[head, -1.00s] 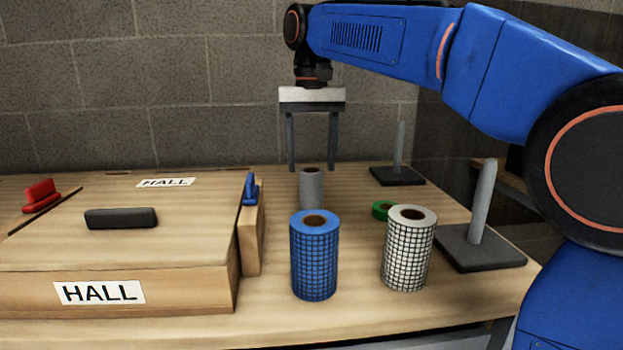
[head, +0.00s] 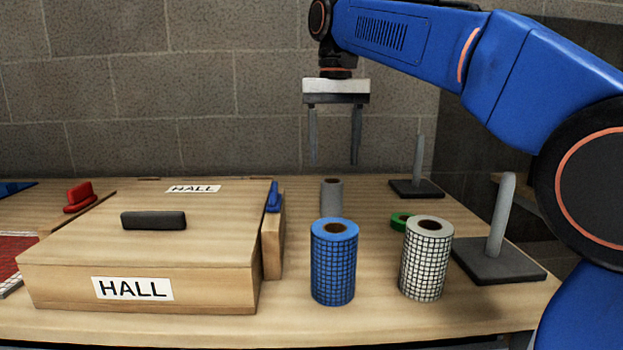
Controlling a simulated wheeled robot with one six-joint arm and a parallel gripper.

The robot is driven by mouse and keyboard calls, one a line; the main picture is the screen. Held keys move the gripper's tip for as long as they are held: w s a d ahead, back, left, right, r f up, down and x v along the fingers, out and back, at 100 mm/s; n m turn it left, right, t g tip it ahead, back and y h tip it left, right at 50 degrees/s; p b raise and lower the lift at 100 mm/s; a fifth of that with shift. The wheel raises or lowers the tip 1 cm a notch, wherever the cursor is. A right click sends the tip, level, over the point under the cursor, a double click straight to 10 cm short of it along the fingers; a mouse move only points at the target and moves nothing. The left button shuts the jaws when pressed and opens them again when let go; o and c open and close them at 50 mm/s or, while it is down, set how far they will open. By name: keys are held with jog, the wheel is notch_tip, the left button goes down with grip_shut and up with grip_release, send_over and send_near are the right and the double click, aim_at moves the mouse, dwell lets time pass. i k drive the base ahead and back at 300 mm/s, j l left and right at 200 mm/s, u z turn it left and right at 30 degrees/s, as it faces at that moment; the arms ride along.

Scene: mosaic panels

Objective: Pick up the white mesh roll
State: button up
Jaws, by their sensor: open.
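The white mesh roll (head: 424,265) stands upright on the wooden table, with a black grid on its side and a brown core at its top. My gripper (head: 334,160) is open and empty, pointing down. It hangs in the air above the back of the table, to the left of the white roll and higher than it in the picture. A grey roll (head: 332,196) stands below it in the picture, partly hidden by the blue mesh roll (head: 334,268).
The blue roll stands left of the white one. A green ring-shaped item (head: 401,221) lies behind the white roll, partly hidden. Grey posts on dark bases stand at right (head: 497,235) and behind (head: 417,175). A wooden box marked HALL (head: 215,290) fills the left.

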aim_at(427, 240)
jog(key=k, duration=0.9)
